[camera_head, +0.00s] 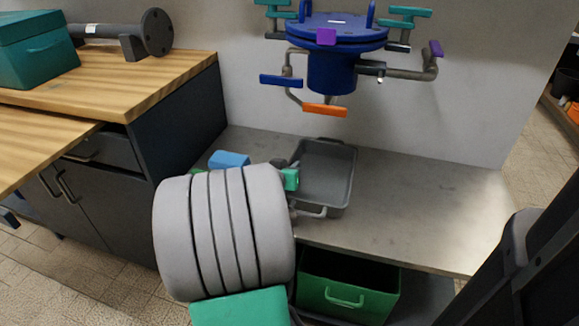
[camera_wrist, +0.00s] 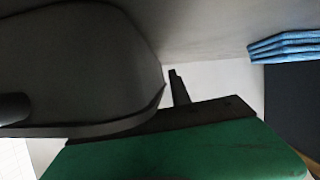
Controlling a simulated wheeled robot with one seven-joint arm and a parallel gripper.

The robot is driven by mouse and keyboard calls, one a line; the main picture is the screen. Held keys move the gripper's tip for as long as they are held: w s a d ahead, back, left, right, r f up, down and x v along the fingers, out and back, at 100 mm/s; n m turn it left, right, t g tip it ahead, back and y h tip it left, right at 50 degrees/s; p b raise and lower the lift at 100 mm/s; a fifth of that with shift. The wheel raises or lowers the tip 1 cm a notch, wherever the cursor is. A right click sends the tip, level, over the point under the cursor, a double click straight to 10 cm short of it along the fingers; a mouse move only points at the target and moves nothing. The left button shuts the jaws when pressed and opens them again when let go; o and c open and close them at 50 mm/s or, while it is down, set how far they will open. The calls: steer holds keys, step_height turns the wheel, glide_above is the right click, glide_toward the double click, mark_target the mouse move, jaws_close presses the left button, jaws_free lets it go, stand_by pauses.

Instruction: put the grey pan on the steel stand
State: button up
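The grey pan (camera_head: 322,176) is a rectangular tray with raised walls and a handle at its near end. In the head view it is upright at the low grey bench top, below the blue flanged vessel; whether it touches the top is unclear. The bench top (camera_head: 420,210) may be the steel stand; no separate stand is clear. My gripper (camera_head: 287,178) is at the pan's left side, mostly hidden behind my arm. Its fingers cannot be made out, so its grip is unclear. The wrist view is dark, filled by close grey and green surfaces.
The blue vessel (camera_head: 332,65) with coloured valve handles hangs above the pan. A blue item (camera_head: 229,159) lies left of it. A green crate (camera_head: 346,290) sits under the bench. A wooden-topped cabinet (camera_head: 140,75) stands left. The bench right of the pan is clear.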

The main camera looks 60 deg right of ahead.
steer(key=shift+a+r, duration=0.1)
steer(key=shift+r, duration=0.15)
steer(key=p+v, duration=0.3)
steer(key=v, duration=0.8)
steer(key=shift+s+a+r, duration=0.1)
steer(key=shift+a+r, duration=0.05)
steer(key=shift+a, duration=0.15)
steer(key=w+a+f+n+y, duration=0.1)
steer(key=w+a, duration=0.1)
steer(key=w+a+f+n+t+y, duration=0.1)
steer(key=w+a+f, duration=0.1)
steer(key=w+a, duration=0.1)
steer(key=w+a+f+n+t+y, duration=0.1)
steer(key=w+a+y, duration=0.1)
steer(key=a, duration=0.1)
steer(key=shift+w+a+f, duration=0.1)
steer(key=shift+w+f, duration=0.1)
steer(key=shift+w, duration=0.15)
steer(key=w+a+f+n+g+y, duration=0.1)
steer(key=a+n+y, duration=0.8)
steer(key=a, duration=2.1)
steer(key=n, duration=0.3)
steer(key=shift+w+f+y, duration=0.25)
steer(key=shift+f+y, duration=0.05)
steer(key=shift+f, duration=0.1)
